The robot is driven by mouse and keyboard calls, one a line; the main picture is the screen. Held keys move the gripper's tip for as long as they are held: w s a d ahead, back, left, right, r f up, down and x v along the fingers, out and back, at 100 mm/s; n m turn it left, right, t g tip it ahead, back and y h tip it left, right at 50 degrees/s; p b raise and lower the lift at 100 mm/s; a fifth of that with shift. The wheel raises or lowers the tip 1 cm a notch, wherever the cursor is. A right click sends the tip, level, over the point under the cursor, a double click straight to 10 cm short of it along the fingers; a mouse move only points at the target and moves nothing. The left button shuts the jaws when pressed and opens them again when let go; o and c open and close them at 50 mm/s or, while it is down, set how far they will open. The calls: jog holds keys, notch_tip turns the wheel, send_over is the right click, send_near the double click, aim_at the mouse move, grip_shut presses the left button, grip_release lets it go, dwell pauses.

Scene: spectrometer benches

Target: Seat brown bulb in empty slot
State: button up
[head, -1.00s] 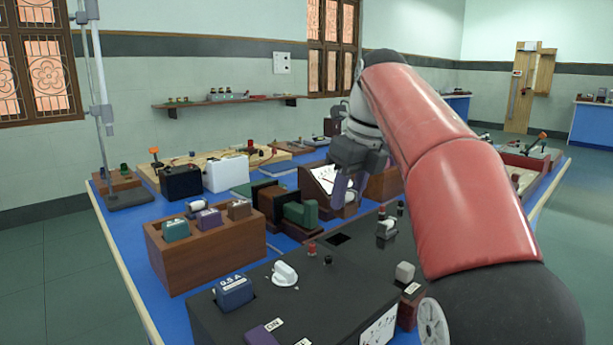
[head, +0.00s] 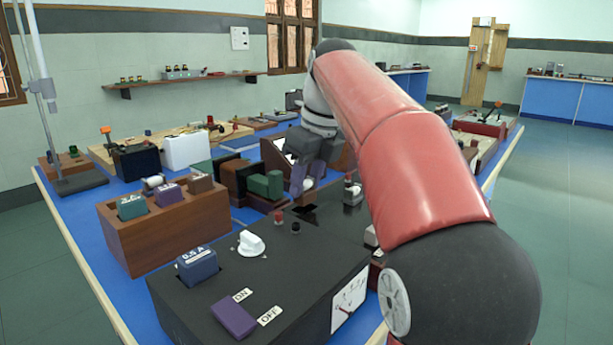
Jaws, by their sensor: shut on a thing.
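My gripper (head: 306,180) is over the far edge of the black control box, shut on a bulb. A pale, rounded part of the bulb (head: 308,184) shows between the purplish-grey fingers; its base colour is hidden. A dark square slot (head: 304,211) is in the top of the black box, just below the fingers, partly hard to make out. The bulb appears above the slot and apart from it. A wooden rack (head: 170,235) at left holds a green block (head: 131,207), a purple block (head: 168,195) and a brown block (head: 200,184).
The black box (head: 240,300) carries a blue block (head: 197,265), a white knob (head: 251,244), a purple switch (head: 234,320) and small red and black terminals. A grey device with a red knob (head: 352,190) stands right of the fingers. A green block (head: 265,185) stands just left.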

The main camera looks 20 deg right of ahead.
jog(key=shift+f+b, duration=0.65)
jog(key=shift+f, duration=0.65)
jog(key=o, duration=1)
jog(key=shift+o, duration=0.2)
jog(key=p+v, duration=0.2)
jog(key=v, duration=0.5)
jog(key=shift+r+p, duration=0.3)
jog(key=shift+r, duration=0.1)
jog(key=shift+s, duration=0.1)
